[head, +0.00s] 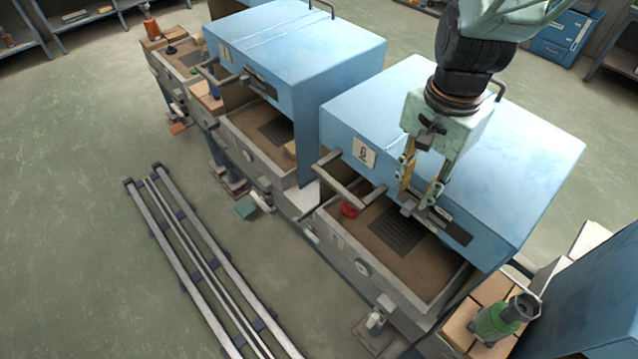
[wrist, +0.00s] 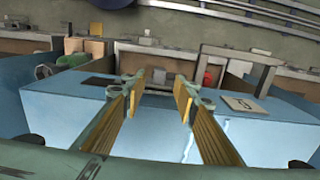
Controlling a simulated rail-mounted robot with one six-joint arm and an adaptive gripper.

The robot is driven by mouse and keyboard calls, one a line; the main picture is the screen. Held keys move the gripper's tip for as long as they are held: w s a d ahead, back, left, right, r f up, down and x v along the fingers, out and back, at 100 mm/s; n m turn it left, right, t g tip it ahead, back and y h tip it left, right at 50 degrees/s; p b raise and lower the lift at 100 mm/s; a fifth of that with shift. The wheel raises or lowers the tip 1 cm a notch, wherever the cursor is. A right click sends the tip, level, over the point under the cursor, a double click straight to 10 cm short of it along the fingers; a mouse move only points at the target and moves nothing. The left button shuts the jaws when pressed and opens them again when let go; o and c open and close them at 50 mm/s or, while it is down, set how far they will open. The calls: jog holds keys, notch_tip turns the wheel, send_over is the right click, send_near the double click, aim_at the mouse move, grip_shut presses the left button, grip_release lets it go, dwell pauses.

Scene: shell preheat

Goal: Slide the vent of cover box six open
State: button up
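Cover box six (head: 510,140) is the blue box with a plate marked 6 (head: 364,152) on its front. Its vent (head: 452,230), a dark slot with a metal slide, is low on the front face, right of the plate. My gripper (head: 420,200) points down in front of the vent, its fingers apart. In the wrist view my gripper (wrist: 158,92) is open, with a small grey block (wrist: 158,76) showing between the fingertips. I cannot tell whether a finger touches the slide. A dark patch (wrist: 100,80) shows left of the fingers. The fingers partly hide the vent.
A bar handle (head: 345,185) sticks out at the front left of the box. Another blue box (head: 290,50) stands to the left.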

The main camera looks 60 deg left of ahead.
aim_at(409, 205)
jog(key=shift+f+b, duration=1.4)
jog(key=shift+f, duration=1.6)
jog(key=shift+c, duration=0.6)
grip_shut()
